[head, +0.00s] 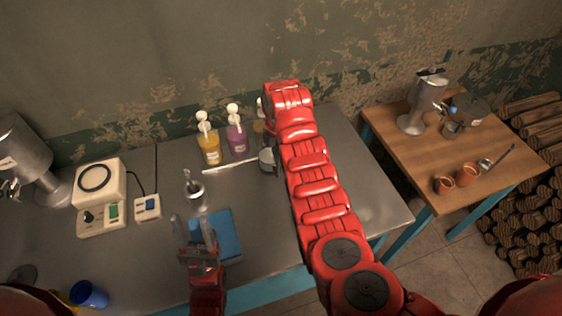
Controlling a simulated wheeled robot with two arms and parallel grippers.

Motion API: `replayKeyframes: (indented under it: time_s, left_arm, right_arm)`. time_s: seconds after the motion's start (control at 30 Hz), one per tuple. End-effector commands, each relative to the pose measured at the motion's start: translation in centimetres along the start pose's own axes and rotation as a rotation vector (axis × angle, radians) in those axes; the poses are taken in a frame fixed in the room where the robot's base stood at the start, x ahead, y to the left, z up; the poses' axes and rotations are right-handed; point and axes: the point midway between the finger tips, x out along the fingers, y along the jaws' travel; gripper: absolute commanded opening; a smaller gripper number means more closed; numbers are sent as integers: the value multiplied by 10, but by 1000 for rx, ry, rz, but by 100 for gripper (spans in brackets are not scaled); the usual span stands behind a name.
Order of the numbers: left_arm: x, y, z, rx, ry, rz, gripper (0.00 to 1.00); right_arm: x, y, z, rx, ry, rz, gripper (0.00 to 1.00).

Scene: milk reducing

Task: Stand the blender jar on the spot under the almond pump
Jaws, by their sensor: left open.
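Three pump bottles stand at the back of the steel table: a yellow one (210,150), a purple one (237,140) and a brownish one (259,127) mostly hidden by my right arm. A grey metal vessel (266,160), apparently the blender jar, is in front of the brownish bottle. My right arm covers part of it, so I cannot tell whether it is held or standing. My right gripper is hidden behind its own arm. My left gripper (195,229) is open and empty over the front of the table, beside a blue cloth or pad.
A white blender base (98,184) with a black ring stands at the left. A small metal pot (195,196) holds a utensil. A white strip (230,164) lies before the bottles. A blue cup (89,294) is at lower left. A wooden table (398,152) stands right.

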Motion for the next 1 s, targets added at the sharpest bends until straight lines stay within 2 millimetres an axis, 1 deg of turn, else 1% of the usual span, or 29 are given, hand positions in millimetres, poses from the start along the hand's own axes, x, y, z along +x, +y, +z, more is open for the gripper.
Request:
replayKeyframes:
  time_s: [0.03,0.23,0.57,0.73,0.8,0.83,0.9,1.0]
  left_arm:
    - [5,0,-1,0,0,0,50]
    - [9,0,-2,0,0,0,50]
    - [12,-1,-2,0,0,0,50]
    - [16,-1,-3,0,0,0,50]
    - [8,0,-1,0,0,0,50]
    - [6,0,-1,0,0,0,50]
    - [6,0,-1,0,0,0,50]
    - [8,0,-1,0,0,0,50]
  right_arm:
    - [-3,2,3,6,7,-1,0]
    - [0,7,16,4,5,-1,0]
    - [6,8,20,-1,2,-1,0]
    - [18,7,20,-2,3,-4,0]
    - [33,6,22,1,2,-2,0]
    - [36,7,21,-1,2,0,0]
    - [39,7,21,-1,1,0,0]
    - [38,7,20,-2,0,0,0]
